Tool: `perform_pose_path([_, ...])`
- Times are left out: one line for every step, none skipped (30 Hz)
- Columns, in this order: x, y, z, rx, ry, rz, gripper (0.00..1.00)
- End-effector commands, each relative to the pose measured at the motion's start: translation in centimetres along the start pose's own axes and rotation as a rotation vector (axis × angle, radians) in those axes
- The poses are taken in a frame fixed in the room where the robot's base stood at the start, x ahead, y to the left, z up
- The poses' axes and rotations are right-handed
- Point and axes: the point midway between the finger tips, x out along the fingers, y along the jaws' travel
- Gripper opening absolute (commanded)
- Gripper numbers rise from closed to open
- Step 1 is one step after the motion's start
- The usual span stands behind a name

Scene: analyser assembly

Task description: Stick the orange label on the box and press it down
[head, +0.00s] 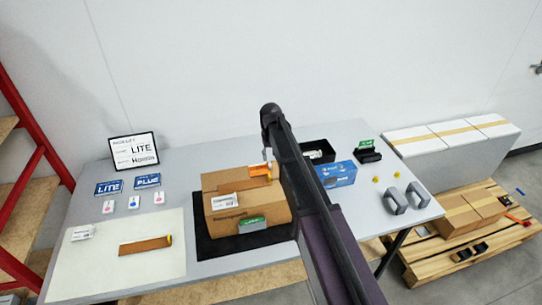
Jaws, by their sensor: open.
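The brown cardboard box (218,230) stands on a black mat (207,247) near the middle of the table. An orange label (260,170) shows at the top of the box, towards its back right; I cannot tell whether it lies flat or is stuck. A brown strip lies just in front of it. The box also bears a white label (224,200) and a green one (251,225). My gripper (267,154) is just above the orange label, small and mostly hidden by my dark arm. It is open; contact with the label cannot be made out.
A white sheet (100,265) with a brown strip lies at left. A black bin (318,151), a blue box (337,174) and grey handles (405,199) are at right. My arm covers the table's middle right.

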Motion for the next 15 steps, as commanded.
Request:
perform_pose_path([-0.5, 0.0, 0.0, 0.0, 0.0, 0.0, 0.5])
perform_pose_path([-0.7, 0.0, 0.0, 0.0, 0.0, 0.0, 0.5])
perform_pose_path([-0.9, 0.0, 0.0, 0.0, 0.0, 0.0, 0.5])
perform_pose_path([-1.0, 0.0, 0.0, 0.0, 0.0, 0.0, 0.5])
perform_pose_path([-1.2, 0.0, 0.0, 0.0, 0.0, 0.0, 0.5])
perform_pose_path([-1.3, 0.0, 0.0, 0.0, 0.0, 0.0, 0.5])
perform_pose_path([-1.4, 0.0, 0.0, 0.0, 0.0, 0.0, 0.5])
perform_pose_path([-1.5, 0.0, 0.0, 0.0, 0.0, 0.0, 0.5])
perform_pose_path([-1.6, 0.0, 0.0, 0.0, 0.0, 0.0, 0.5])
perform_pose_path([-1.7, 0.0, 0.0, 0.0, 0.0, 0.0, 0.5])
perform_pose_path([-1.7, 0.0, 0.0, 0.0, 0.0, 0.0, 0.5])
perform_pose_path([-1.7, 0.0, 0.0, 0.0, 0.0, 0.0, 0.5])
perform_pose_path([-1.7, 0.0, 0.0, 0.0, 0.0, 0.0, 0.5])
perform_pose_path([-1.7, 0.0, 0.0, 0.0, 0.0, 0.0, 0.5])
perform_pose_path([-1.7, 0.0, 0.0, 0.0, 0.0, 0.0, 0.5])
